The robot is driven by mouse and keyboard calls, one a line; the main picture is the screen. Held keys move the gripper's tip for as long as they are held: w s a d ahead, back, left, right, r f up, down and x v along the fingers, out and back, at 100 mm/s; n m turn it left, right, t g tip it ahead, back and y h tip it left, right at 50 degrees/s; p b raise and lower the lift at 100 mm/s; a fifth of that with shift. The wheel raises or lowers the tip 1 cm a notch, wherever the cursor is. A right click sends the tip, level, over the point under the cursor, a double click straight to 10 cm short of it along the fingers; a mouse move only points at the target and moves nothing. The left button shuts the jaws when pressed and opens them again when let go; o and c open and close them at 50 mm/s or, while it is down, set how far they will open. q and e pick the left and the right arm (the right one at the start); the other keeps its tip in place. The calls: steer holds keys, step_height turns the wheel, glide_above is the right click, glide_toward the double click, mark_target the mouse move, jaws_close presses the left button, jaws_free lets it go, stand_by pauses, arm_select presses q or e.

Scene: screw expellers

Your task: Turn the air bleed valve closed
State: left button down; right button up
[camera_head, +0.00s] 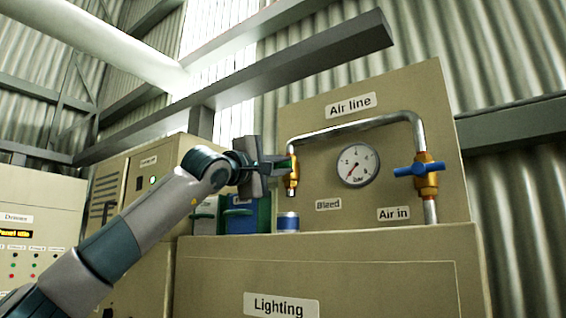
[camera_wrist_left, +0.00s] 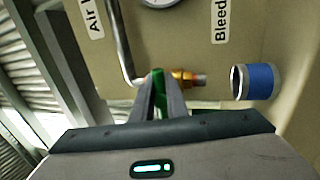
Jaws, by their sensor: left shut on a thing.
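The air bleed valve (camera_head: 292,178) is a small brass valve on the left end of the bent air pipe, left of the "Bleed" label. Its green handle (camera_wrist_left: 158,88) shows between the fingers in the left wrist view, with the brass body (camera_wrist_left: 182,78) just beyond. My left gripper (camera_head: 274,165) reaches the valve from the left and is shut on the green handle; it also shows in the left wrist view (camera_wrist_left: 160,95). The fingers hide part of the handle, so its exact angle is hard to tell. My right gripper is not in view.
A blue-handled air-in valve (camera_head: 420,169) is on the right pipe end. A pressure gauge (camera_head: 356,165) sits between the valves. A blue can (camera_head: 288,222) stands below the bleed valve on the tan cabinet (camera_head: 330,275). Green and blue containers stand behind my left wrist.

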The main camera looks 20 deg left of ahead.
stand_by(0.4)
arm_select(q)
steer(key=c, duration=1.7)
jaws_free()
steer(key=shift+a, duration=0.1)
steer(key=shift+c, duration=0.2)
